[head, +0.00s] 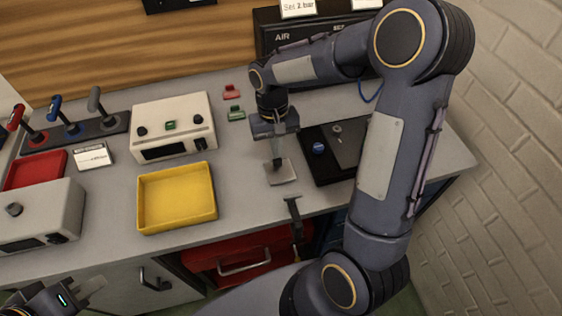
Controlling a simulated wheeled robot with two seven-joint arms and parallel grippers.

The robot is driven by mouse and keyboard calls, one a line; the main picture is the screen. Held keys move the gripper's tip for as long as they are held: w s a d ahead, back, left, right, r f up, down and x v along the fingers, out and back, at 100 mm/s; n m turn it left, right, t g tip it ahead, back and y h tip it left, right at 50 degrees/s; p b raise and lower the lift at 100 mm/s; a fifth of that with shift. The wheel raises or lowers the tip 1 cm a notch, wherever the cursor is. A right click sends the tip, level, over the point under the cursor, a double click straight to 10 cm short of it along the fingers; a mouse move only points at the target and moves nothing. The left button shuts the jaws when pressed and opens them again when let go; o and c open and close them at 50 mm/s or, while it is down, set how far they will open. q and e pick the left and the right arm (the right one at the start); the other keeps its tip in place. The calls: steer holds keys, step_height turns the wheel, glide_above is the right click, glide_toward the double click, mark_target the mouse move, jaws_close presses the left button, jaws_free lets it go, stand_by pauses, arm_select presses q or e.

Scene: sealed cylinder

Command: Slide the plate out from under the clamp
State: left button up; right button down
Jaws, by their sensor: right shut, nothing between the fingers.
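A small light-grey square plate (283,174) lies on the bench near the front edge. A dark clamp (294,214) grips the bench's front edge just in front of it. A narrow strip of bench shows between plate and clamp, so the plate looks clear of the clamp's top arm. My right gripper (277,163) points down with its shut, empty fingertips over the plate's back part; I cannot tell if they touch it. My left gripper (92,287) is at the bottom left, low in front of the bench and far from the plate; its jaw gap is unclear.
A yellow tray (143,205) stands left of the plate, with a cream box (172,111) behind it. A black panel with a blue knob (319,148) lies to the right, partly behind my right arm. The bench between tray and plate is clear.

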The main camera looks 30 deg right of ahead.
steer(key=shift+w+r, duration=0.1)
steer(key=shift+r, duration=0.1)
steer(key=shift+d, duration=0.15)
steer(key=shift+w, duration=0.2)
steer(key=w, duration=0.3)
steer(key=w+d+b, duration=0.1)
steer(key=w, duration=0.3)
steer(key=w+d+b, duration=0.1)
steer(key=w, duration=0.3)
steer(key=shift+d+r, duration=0.15)
steer(key=shift+d, duration=0.05)
